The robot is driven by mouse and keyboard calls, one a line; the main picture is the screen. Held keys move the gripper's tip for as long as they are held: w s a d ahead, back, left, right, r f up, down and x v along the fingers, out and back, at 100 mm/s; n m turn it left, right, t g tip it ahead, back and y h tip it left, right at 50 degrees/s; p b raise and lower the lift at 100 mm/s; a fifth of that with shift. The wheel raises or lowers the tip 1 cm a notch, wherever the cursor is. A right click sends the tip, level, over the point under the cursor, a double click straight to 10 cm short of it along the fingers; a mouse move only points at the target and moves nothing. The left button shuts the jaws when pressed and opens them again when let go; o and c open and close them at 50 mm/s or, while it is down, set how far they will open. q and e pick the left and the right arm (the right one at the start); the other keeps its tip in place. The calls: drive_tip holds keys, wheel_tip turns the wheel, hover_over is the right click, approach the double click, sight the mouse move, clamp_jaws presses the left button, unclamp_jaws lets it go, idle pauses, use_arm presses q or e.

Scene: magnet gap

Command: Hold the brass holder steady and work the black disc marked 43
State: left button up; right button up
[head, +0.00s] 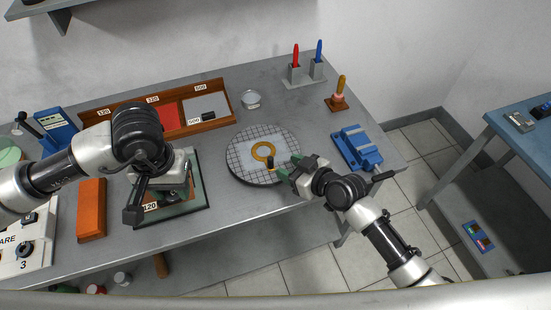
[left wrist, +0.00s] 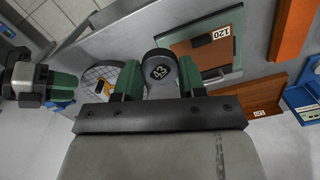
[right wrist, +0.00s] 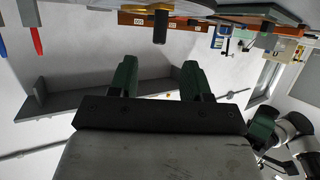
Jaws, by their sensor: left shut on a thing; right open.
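The brass holder (head: 258,148) is a yellow ring with a short dark handle, lying on a round gridded plate (head: 236,168). My open right gripper (head: 288,166) is just right of it, apart from the handle. In the right wrist view the dark handle (right wrist: 160,26) is ahead, lined up between the open fingers. The black disc marked 43 (left wrist: 161,71) is between the green fingers of my left gripper (left wrist: 160,84), which is shut on it. In the head view my left gripper is over the dark green tray labelled 120 (head: 203,199) and hides the disc.
An orange block (head: 91,210) lies left of the tray. A wooden compartment box (head: 215,122) and a small glass dish (head: 251,99) are behind. A blue block (head: 356,147) is right of the plate, near the table edge. Bare table lies between tray and plate.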

sight(270, 158)
drive_tip(key=x, duration=0.8)
drive_tip(key=shift+c, duration=0.3)
clamp_jaws()
